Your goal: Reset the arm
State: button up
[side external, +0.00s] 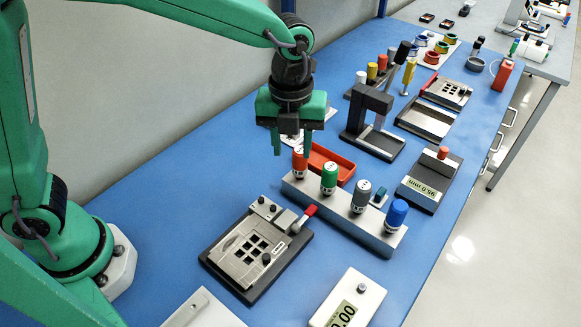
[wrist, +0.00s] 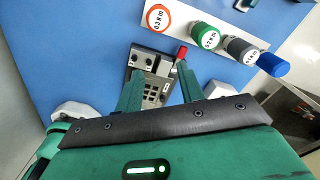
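My green gripper (side external: 291,148) hangs over the blue bench, pointing down, above and behind the rack of coloured-cap bottles in the side external view. Its two fingers stand apart with nothing visible between them. In the wrist view the gripper (wrist: 160,72) also shows its fingers spread, with the bonding fixture (wrist: 152,88) seen below through the gap. The fixture (side external: 250,248), a grey plate with several dark square windows and a red-tipped lever, lies on the bench in front of the gripper. How far above the bench the fingertips are is hard to tell.
The bottle rack (side external: 325,206) has orange, green, grey and blue caps. A red tray (side external: 332,165) lies behind it. A black stand (side external: 372,125) and a display block (side external: 430,181) stand to the right. A white display unit (side external: 346,300) sits at the front. Blue bench is bare on the left.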

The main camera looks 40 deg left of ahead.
jog(key=s+a+r+n+t, duration=0.2)
jog(key=s+a+r+n, duration=0.2)
jog(key=n, duration=1.1)
jog(key=s+a+r+n+t, duration=0.3)
jog(key=s+a+r+n, duration=0.1)
jog(key=s+a+n, duration=0.7)
jog(key=a+n, duration=0.3)
jog(key=a, duration=0.2)
jog(key=shift+a+r+n, duration=0.2)
jog(key=shift+a+n, duration=0.05)
jog(key=shift+n, duration=0.15)
